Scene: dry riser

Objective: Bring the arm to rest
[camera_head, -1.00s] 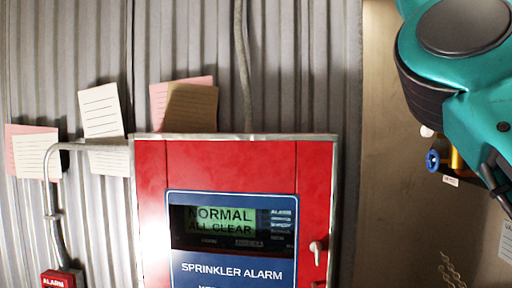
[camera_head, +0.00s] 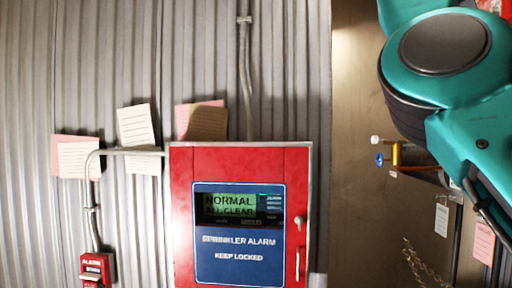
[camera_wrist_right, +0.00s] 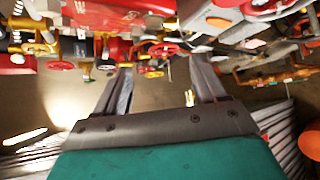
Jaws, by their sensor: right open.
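My right arm (camera_head: 455,95), a teal link with a dark round cap, comes in at the upper right of the head view. My right gripper (camera_wrist_right: 160,75) shows in the right wrist view with its two fingers spread apart. Nothing is held between the fingers, and they point toward blurred red and brass pipework. The right gripper is outside the head view. My left gripper is in neither view.
A red sprinkler alarm cabinet (camera_head: 240,158) reading "NORMAL ALL CLEAR" is on the corrugated wall (camera_head: 80,60). Paper notes (camera_head: 138,125) and a red alarm box (camera_head: 97,269) are left of it. A blue-handled brass valve (camera_head: 397,158), hanging tags (camera_head: 441,219) and a chain (camera_head: 425,262) are at right.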

